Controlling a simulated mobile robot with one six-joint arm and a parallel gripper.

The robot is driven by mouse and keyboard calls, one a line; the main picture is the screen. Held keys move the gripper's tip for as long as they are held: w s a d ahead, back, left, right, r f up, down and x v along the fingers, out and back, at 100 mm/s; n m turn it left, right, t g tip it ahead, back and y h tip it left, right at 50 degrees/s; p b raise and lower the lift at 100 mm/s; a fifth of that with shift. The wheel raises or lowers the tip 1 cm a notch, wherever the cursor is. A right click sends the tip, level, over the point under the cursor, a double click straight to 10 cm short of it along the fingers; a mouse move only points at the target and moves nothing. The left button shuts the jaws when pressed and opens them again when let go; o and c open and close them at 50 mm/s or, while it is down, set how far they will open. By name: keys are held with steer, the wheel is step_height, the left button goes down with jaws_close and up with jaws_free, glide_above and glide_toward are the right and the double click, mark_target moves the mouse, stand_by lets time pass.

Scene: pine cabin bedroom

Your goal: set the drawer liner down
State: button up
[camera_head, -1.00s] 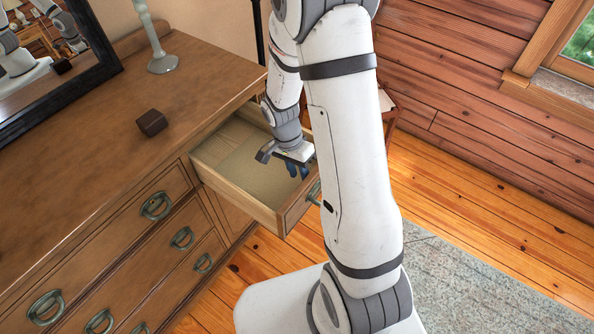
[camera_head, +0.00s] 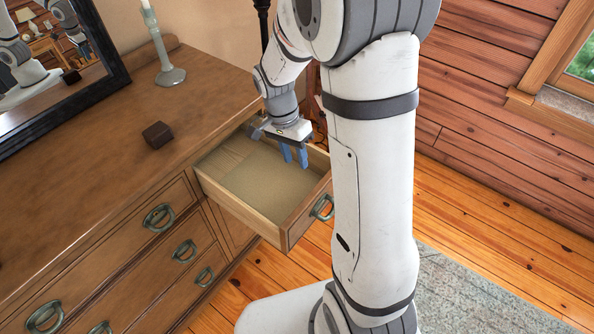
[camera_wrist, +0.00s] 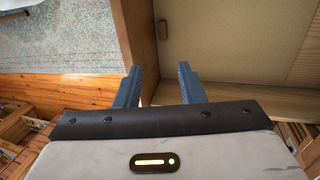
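The drawer liner (camera_head: 262,188) is a flat tan sheet lying on the floor of the open top drawer (camera_head: 262,226). A strip of bare wood shows beside it. My gripper (camera_head: 295,160) is over the drawer's far right part, with its two blue fingers pointing down. In the wrist view, the fingers of my gripper (camera_wrist: 160,84) stand apart with nothing between them. The liner (camera_wrist: 225,38) shows beyond them there, flat and apart from the fingers as far as I can see. Its edge near the gripper is partly hidden.
The dresser top (camera_head: 100,170) holds a small dark brown block (camera_head: 157,134), a pale candlestick (camera_head: 170,75) and a framed mirror (camera_head: 60,75). Wooden floor (camera_head: 455,205) and a grey-blue rug (camera_head: 480,290) lie to the right.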

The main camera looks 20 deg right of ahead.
steer(key=s+r+n+t+y, duration=0.1)
steer(key=s+r+n+t, duration=0.4)
steer(key=s+r+n, duration=0.5)
steer(key=s+r, duration=0.3)
steer(key=s, duration=0.1)
steer(key=shift+s+n+y, duration=0.3)
steer(key=shift+n, duration=0.1)
